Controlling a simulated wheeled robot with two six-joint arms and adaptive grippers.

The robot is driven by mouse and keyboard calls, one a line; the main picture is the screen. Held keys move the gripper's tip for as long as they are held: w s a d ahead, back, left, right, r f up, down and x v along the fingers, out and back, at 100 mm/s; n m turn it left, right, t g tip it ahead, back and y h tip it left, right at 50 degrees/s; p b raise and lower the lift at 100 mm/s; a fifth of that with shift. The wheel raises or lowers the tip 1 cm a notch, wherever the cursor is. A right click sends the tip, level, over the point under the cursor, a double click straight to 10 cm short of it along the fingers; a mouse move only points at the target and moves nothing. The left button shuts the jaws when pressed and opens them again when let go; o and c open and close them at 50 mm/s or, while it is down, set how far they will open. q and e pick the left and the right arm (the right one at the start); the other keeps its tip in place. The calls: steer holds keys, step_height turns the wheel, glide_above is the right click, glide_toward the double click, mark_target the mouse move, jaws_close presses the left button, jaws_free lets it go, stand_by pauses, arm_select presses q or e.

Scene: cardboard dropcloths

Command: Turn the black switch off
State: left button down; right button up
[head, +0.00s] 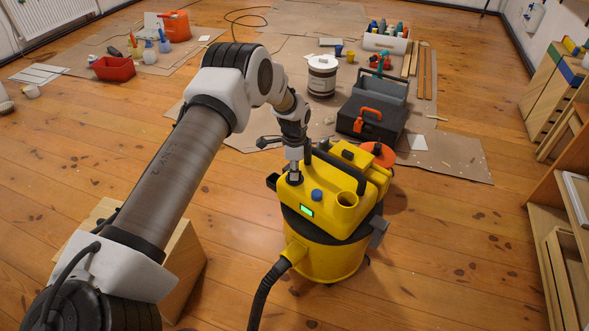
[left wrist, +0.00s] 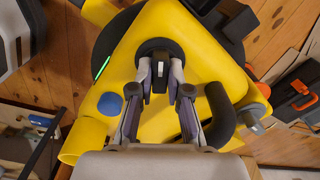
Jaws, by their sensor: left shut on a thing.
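A yellow shop vacuum (head: 325,255) stands on the wooden floor, with a yellow top and a black carry handle. The black switch (left wrist: 159,47) is a round knob with a raised grip on the vacuum's top. My left gripper (left wrist: 160,75) comes down from above with its fingers on both sides of the knob's grip, shut on it. In the head view the left gripper (head: 294,179) touches the vacuum's top and mostly covers the switch. A green indicator (head: 306,211) glows on the vacuum's front. My right gripper is in neither view.
A blue knob (head: 317,195) and a yellow round port (head: 345,200) sit close to the switch. A black hose (head: 265,295) leads off the front. Behind stand a toolbox (head: 370,122) and a brown-and-white bucket (head: 322,76); wooden shelves (head: 560,240) are at right.

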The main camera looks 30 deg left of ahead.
arm_select(q)
steer(key=n+p, duration=0.2)
steer(key=n, duration=0.3)
steer(key=n+p, duration=0.1)
steer(key=n, duration=0.4)
steer(key=shift+n+p, duration=0.3)
stand_by(0.4)
steer(key=c, duration=1.1)
jaws_free()
step_height(320, 180, up, 12)
steer(key=shift+f, duration=0.1)
